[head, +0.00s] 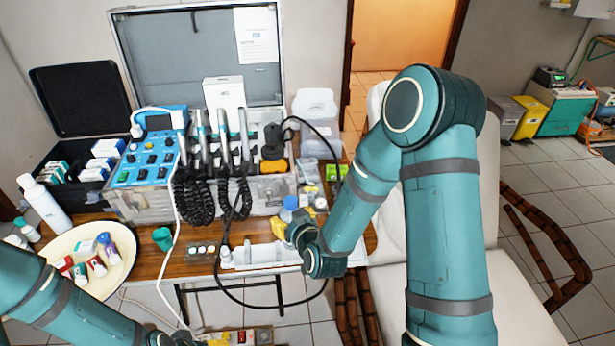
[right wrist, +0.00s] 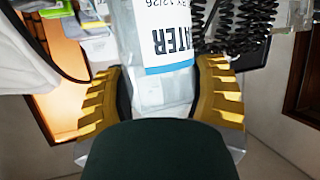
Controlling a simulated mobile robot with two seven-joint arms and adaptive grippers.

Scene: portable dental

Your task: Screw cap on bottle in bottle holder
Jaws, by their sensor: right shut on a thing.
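My right gripper (head: 283,228) is at the front right of the table, its yellow fingers shut on a clear bottle. In the right wrist view the bottle (right wrist: 155,25) stands between the two yellow fingers (right wrist: 160,100), with a white and blue label reading "WATER". In the head view a blue, clear top (head: 290,203) shows just above the fingers. A long white holder or tray (head: 262,254) lies below the gripper at the table's front edge. I cannot make out a separate cap. My left gripper (head: 208,340) is low at the bottom edge, mostly cut off; its jaws are unclear.
A dental unit with black coiled hoses (head: 240,190) stands behind. A cream oval tray (head: 122,268) with several small bottles is at the left, next to a green cup (head: 162,238). A black cable loops across the front. A pale chair (head: 400,230) is at the right.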

